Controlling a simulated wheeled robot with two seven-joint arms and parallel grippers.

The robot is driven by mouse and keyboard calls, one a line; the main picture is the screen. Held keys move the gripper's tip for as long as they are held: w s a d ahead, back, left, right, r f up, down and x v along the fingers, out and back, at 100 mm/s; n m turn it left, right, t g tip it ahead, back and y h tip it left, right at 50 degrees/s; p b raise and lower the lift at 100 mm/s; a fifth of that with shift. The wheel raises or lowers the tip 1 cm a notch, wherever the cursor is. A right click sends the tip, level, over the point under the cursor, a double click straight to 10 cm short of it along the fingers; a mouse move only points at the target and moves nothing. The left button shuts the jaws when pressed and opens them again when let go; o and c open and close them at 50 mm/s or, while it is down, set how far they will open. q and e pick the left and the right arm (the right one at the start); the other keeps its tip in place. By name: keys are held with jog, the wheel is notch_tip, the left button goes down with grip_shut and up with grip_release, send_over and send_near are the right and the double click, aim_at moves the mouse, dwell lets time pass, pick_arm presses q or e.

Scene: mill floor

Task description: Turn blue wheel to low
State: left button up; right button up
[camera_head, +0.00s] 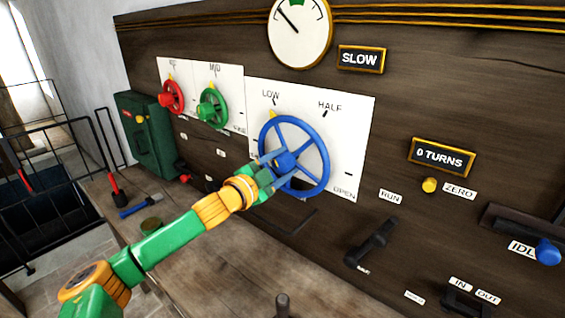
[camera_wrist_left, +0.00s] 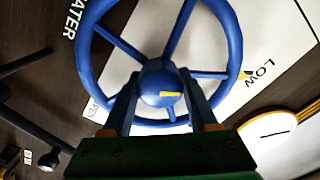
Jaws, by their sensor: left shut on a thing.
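The blue wheel (camera_head: 327,165) is mounted on a white dial plate (camera_head: 352,125) in the middle of the panel. The plate reads LOW, HALF and OPEN. The wheel's yellow rim mark (camera_head: 273,113) sits at the upper left, close to the LOW tick. My left gripper (camera_head: 279,165) is shut on the wheel's hub, which fills the space between its fingers. In the left wrist view the hub (camera_wrist_left: 160,80) carries a yellow bar, and the wheel's rim mark (camera_wrist_left: 246,75) lies beside the word LOW. My right gripper is out of view.
A red wheel (camera_head: 171,97) and a green wheel (camera_head: 213,109) are left of the blue one. A black lever (camera_head: 372,243) and a yellow button (camera_head: 429,185) are to the right. A gauge (camera_head: 300,30) is above. Small tools lie on the wooden bench (camera_head: 190,270).

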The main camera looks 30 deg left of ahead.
aim_at(278, 169)
pick_arm(q)
jog(key=shift+r, duration=0.2)
dwell(0.3)
jog(key=o, duration=1.1)
jog(key=shift+c, duration=0.2)
jog(key=o, duration=0.3)
jog(key=shift+w+a+f, duration=0.1)
jog(key=shift+w+f, duration=0.1)
jog(key=shift+w, duration=0.05)
jog(key=s+b, duration=0.2)
jog(key=s+f+b, duration=0.1)
jog(key=shift+s+a, duration=0.1)
jog(key=shift+a, duration=0.15)
jog(key=shift+s+b, duration=0.75)
jog(key=shift+b, duration=0.15)
jog(key=shift+s+d+r, duration=0.15)
jog(key=shift+s+r, duration=0.1)
jog(key=shift+s, duration=0.05)
jog(key=shift+s+r, duration=0.2)
jog(key=shift+s, duration=0.7)
